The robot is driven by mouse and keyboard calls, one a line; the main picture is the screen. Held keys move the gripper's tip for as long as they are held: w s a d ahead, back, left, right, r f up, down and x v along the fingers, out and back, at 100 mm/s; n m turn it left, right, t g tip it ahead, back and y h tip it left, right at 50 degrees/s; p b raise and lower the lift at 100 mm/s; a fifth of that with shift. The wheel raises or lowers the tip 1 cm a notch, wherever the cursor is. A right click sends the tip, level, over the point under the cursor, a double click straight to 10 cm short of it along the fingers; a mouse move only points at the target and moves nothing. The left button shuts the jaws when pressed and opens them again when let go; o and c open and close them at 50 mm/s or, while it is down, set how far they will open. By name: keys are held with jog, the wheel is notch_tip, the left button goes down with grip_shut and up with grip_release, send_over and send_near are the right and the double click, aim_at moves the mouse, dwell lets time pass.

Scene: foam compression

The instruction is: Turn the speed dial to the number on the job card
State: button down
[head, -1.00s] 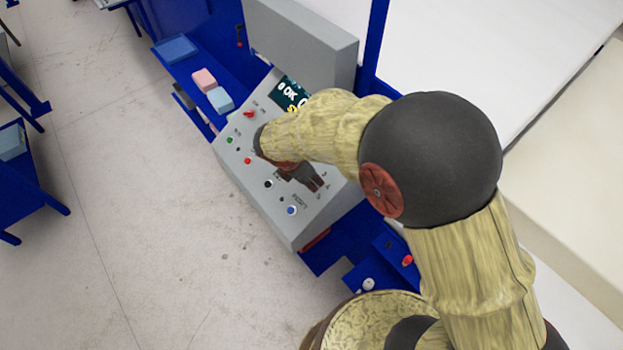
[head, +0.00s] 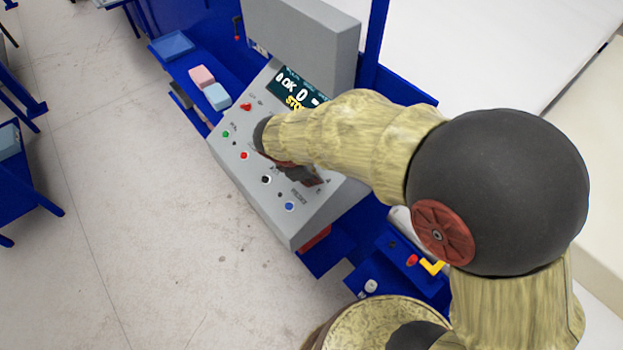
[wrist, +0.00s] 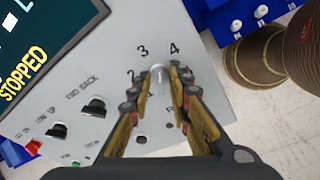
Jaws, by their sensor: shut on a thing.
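The speed dial (wrist: 158,76) is a pale round knob with a mark on top, seen in the wrist view on the grey sloped panel (wrist: 110,55). The printed numbers 2, 3 and 4 curve around its far side. The mark appears to point up between 3 and 4; its exact setting is unclear. My gripper (wrist: 157,84) has its fingers on both sides of the dial and is shut on it. In the head view my gripper (head: 302,175) is over the panel's right part and hides the dial. I cannot make out a job card.
The panel's screen (wrist: 35,50) reads "STOPPED". Red (head: 243,155), green (head: 225,134), black and blue (head: 289,206) controls sit near my gripper. A pink block (head: 201,77) and a light blue block (head: 217,96) lie on the blue bench behind.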

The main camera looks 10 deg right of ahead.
jog(key=m+b, duration=0.4)
jog(key=b, duration=0.1)
jog(key=shift+s+f+t, duration=0.1)
jog(key=shift+f+t, duration=0.05)
jog(key=shift+t, duration=0.25)
jog(key=shift+m+b, duration=0.55)
jog(key=shift+m, duration=0.05)
jog(key=c, duration=2)
grip_release()
jog(key=shift+s, duration=0.1)
jog(key=shift+r, duration=0.2)
jog(key=v, duration=1.2)
jog(key=shift+a+f, duration=0.1)
